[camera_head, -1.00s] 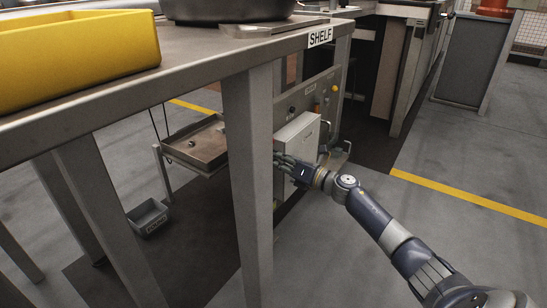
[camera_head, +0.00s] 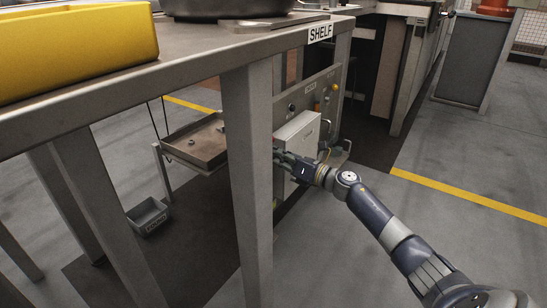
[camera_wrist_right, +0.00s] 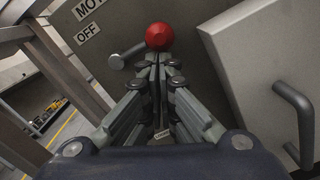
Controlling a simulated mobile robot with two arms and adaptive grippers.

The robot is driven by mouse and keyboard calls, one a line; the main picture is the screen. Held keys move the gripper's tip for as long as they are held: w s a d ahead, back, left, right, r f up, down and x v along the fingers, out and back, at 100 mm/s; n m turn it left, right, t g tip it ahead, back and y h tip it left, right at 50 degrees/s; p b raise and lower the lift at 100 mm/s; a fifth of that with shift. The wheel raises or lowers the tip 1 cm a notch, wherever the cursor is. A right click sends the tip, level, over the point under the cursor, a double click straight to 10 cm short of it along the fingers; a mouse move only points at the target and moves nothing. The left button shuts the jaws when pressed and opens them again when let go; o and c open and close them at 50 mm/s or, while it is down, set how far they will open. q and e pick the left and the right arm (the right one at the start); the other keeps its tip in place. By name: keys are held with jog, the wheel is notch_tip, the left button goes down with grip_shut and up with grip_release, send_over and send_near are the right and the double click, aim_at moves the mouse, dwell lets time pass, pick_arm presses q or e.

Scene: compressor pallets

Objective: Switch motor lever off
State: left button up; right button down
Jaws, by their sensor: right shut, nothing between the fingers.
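The motor lever's red ball knob (camera_wrist_right: 159,36) shows at the top middle of the right wrist view, just beyond my fingertips. A short metal rod (camera_wrist_right: 128,54) lies to the left of the knob. A label reading OFF (camera_wrist_right: 88,33) and a partly cut-off label starting MOT (camera_wrist_right: 86,8) are on the panel at upper left. My right gripper (camera_wrist_right: 159,64) is shut and empty, its tips very close to the knob; I cannot tell whether they touch. In the head view my right gripper (camera_head: 281,160) is beside the grey box, partly behind the table leg, and the lever is hidden. My left gripper is out of view.
The grey box (camera_head: 297,137) with a handle (camera_wrist_right: 296,122) stands right of the gripper. The SHELF table's leg (camera_head: 249,190) is close on the left. A metal tray (camera_head: 197,147) and a small grey bin (camera_head: 148,217) are beyond it. Floor at right is open.

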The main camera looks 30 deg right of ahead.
jog(key=shift+w+d+r, duration=0.1)
jog(key=shift+d+r, duration=0.1)
jog(key=shift+r, duration=0.1)
notch_tip(320, 180, up, 5)
jog(key=n, duration=0.4)
jog(key=shift+d+n, duration=0.1)
jog(key=shift+n, duration=0.2)
dwell(0.3)
dwell(0.6)
